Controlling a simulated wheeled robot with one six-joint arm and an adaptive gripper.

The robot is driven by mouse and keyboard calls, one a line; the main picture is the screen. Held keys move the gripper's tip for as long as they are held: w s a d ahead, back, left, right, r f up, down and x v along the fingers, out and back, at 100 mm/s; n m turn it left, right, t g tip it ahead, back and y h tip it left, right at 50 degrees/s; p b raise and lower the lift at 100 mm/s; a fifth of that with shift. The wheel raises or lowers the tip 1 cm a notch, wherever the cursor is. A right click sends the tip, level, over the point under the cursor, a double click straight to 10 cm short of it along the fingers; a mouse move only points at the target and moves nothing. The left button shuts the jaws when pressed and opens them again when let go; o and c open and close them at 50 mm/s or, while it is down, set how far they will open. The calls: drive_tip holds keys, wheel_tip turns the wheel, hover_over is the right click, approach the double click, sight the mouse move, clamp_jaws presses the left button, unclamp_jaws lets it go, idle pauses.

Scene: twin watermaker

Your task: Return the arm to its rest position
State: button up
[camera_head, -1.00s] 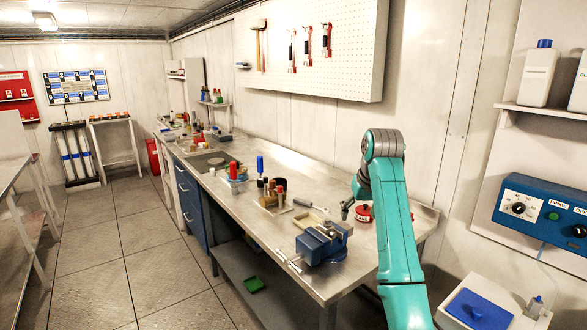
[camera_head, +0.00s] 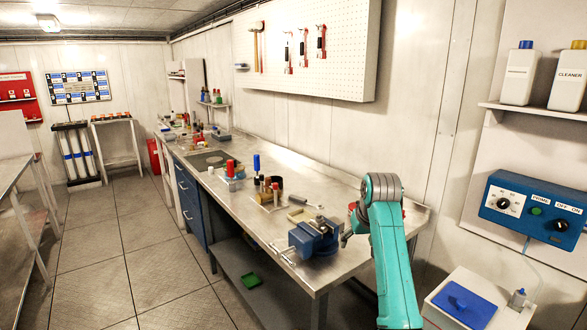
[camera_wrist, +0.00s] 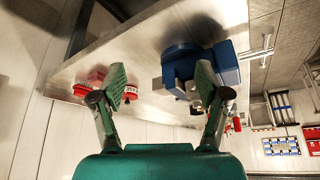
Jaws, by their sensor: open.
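My teal arm (camera_head: 388,255) stands at the right front of the steel workbench (camera_head: 345,190), its bent joint up and its upper link in front of the bench. In the head view my gripper is mostly hidden behind the arm; a small grey part (camera_head: 347,239) shows beside the vise. In the wrist view my gripper (camera_wrist: 160,82) has its two fingers wide apart with nothing between them. Beyond the fingers are the blue vise (camera_wrist: 180,62) and a red object (camera_wrist: 92,84) on the bench. The vise also shows in the head view (camera_head: 318,238).
Bottles and small parts stand along the bench. A blue control box (camera_head: 530,210) and a white tank with a blue lid (camera_head: 465,305) are close on the right. A pegboard (camera_head: 300,50) hangs behind the bench. The floor (camera_head: 105,240) at left is clear.

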drive_tip(key=s+f+t, duration=0.1)
drive_tip(key=s+f, duration=0.4)
drive_tip(key=f, duration=0.7)
drive_tip(key=s+f+t, duration=0.1)
drive_tip(key=s+f, duration=0.4)
drive_tip(key=f, duration=0.7)
drive_tip(key=s+f+t, duration=0.1)
drive_tip(key=s+f, duration=0.5)
drive_tip(key=s, duration=0.3)
drive_tip(key=s+f+t, duration=0.1)
drive_tip(key=s+f, duration=0.5)
drive_tip(key=s, duration=0.2)
drive_tip(key=s+r+m+t, duration=0.1)
drive_tip(key=s+r+t, duration=0.15)
drive_tip(key=s, duration=2.05)
drive_tip(key=s+r+t, duration=0.3)
drive_tip(key=s+r, duration=1.3)
drive_tip(key=s, duration=0.1)
drive_tip(key=shift+s+d+r+h, duration=0.3)
drive_tip(key=shift+s, duration=0.05)
